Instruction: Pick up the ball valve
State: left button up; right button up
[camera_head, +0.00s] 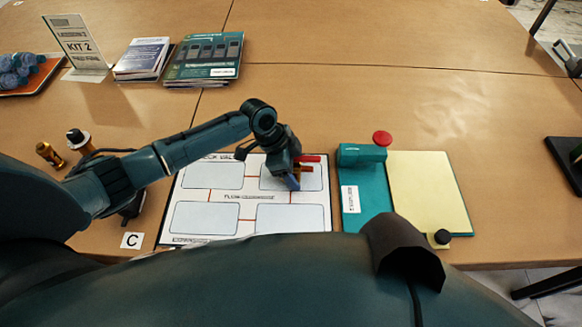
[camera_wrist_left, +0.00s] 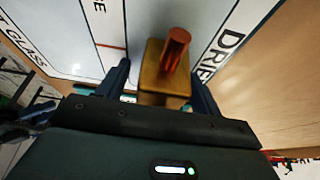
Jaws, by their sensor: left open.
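The ball valve (camera_head: 310,158) has a red handle and shows on the upper right part of the white board with printed boxes (camera_head: 213,217). In the left wrist view the ball valve (camera_wrist_left: 163,84) appears as a brass-coloured body with a red handle pointing toward the camera. My left gripper (camera_head: 294,181) is over the board at the valve and hides part of it. Its jaws (camera_wrist_left: 160,72) are open, with one finger on each side of the brass body. I cannot tell whether the fingers touch it. My right gripper is not in view.
A teal block (camera_head: 361,155) with a red knob (camera_head: 382,138) and a yellow pad (camera_head: 425,190) lie right of the board. Brass fittings (camera_head: 48,154) stand at the left. Booklets (camera_head: 203,58) and a KIT 2 sign (camera_head: 77,45) are behind. The table's right middle is clear.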

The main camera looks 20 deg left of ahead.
pick_arm(q)
jog(key=shift+r, duration=0.1)
jog(key=c, duration=1.3)
jog(key=shift+o, duration=0.2)
